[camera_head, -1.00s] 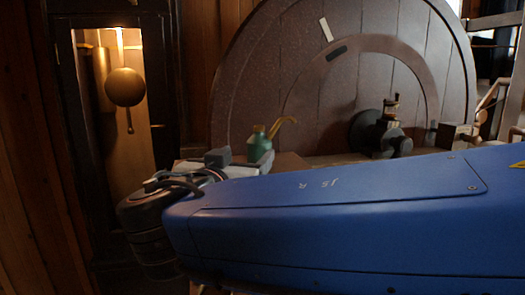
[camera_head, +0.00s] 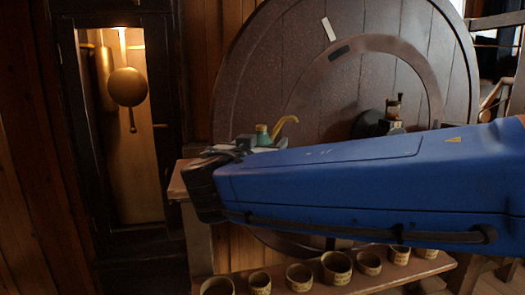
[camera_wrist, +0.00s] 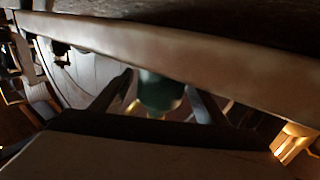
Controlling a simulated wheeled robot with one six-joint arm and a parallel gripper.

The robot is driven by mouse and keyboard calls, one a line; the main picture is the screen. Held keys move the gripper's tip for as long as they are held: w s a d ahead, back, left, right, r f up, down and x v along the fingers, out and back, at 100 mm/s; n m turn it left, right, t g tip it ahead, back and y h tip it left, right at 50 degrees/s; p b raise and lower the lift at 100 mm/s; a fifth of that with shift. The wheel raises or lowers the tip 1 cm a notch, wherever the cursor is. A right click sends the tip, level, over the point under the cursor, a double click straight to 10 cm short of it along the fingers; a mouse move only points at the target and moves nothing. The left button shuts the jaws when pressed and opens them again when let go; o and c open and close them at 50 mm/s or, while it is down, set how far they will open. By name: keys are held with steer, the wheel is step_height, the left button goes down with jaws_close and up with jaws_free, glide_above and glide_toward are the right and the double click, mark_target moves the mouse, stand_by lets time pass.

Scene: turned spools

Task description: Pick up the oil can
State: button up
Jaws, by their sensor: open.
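The oil can is green with a yellow spout. In the head view the oil can (camera_head: 263,138) shows only its top and spout above my blue arm; its lower body is hidden. In the wrist view the green body of the oil can (camera_wrist: 160,92) lies between the two dark fingers of my gripper (camera_wrist: 159,80), with some yellow beside it. The fingers are apart, one on either side of the can. I cannot tell whether either touches it. In the head view my gripper is mostly hidden behind my wrist.
A wooden bench (camera_head: 177,188) extends behind my arm. Several small cups (camera_head: 337,267) stand on a low shelf below. A large round wooden wheel (camera_head: 300,75) is behind, with a dark metal device (camera_head: 393,108) before it. A lit clock case (camera_head: 127,150) stands left.

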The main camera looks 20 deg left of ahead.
steer(key=shift+w, duration=1.15)
steer(key=shift+c, duration=0.4)
steer(key=c, duration=1.1)
steer(key=shift+r, duration=0.1)
step_height(320, 180, up, 18)
steer(key=shift+f, duration=0.1)
